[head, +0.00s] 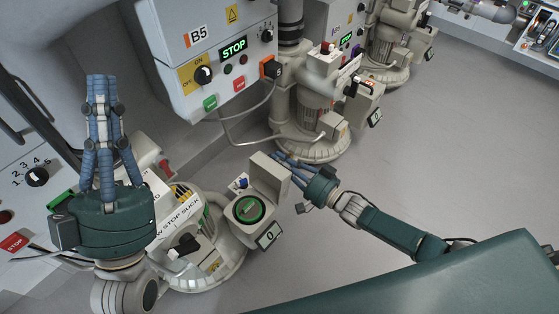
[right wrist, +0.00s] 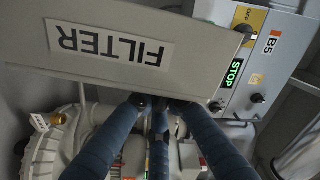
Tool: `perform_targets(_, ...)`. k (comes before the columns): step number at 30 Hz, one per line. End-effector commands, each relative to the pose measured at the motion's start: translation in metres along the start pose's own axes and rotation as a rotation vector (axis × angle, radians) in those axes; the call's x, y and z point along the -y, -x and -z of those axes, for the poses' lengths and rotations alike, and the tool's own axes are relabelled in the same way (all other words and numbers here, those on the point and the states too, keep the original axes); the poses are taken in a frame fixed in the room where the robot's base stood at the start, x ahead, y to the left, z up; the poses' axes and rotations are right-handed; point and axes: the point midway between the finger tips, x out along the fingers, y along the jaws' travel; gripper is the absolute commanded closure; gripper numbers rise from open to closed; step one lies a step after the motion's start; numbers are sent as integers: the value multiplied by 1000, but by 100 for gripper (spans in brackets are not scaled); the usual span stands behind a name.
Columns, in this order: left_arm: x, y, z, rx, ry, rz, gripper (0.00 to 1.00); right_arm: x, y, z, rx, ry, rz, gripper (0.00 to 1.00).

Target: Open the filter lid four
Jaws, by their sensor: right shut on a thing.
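The filter lid (head: 268,176) of the near blower stands raised on its housing in the head view. Below it the filter opening (head: 249,209) shows as a dark round with a green ring. My right gripper (head: 279,160) is shut on the lid at its upper right edge. In the right wrist view the lid (right wrist: 150,50) fills the upper part, its FILTER label upside down, with the blue fingers (right wrist: 158,103) at its lower edge. The fingertips' contact is partly hidden. My left gripper (head: 102,82) points upward at the left, holding nothing visible; its finger opening is unclear.
The B5 control box (head: 217,50) shows a green STOP display on the wall above. Another blower (head: 320,110) stands behind, beyond the right gripper. A small panel (head: 269,236) reading 0 hangs by the filter housing. The grey floor (head: 430,150) to the right is clear.

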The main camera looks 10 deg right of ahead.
Motion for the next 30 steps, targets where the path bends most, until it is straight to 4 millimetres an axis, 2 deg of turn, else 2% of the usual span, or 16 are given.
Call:
perform_targets(6, 0, 0, 0, 1, 0, 0, 100, -1, 0, 3, -5, 2, -3, 100)
perform_targets(7, 0, 0, 0, 1, 0, 0, 100, -1, 0, 3, -5, 2, -3, 85)
perform_targets(9, 0, 0, 0, 1, 0, 0, 100, -1, 0, 2, -5, 2, -3, 72)
perform_targets(20, 0, 0, -1, 5, 0, 1, 100, -1, 4, 0, -1, 1, -3, 72)
perform_targets(23, 0, 0, -1, 4, 0, 1, 100, -2, 16, 0, 0, 1, -4, 72)
perform_targets(30, 0, 0, -1, 3, 0, 1, 100, -2, 66, 0, 1, 2, -6, 72)
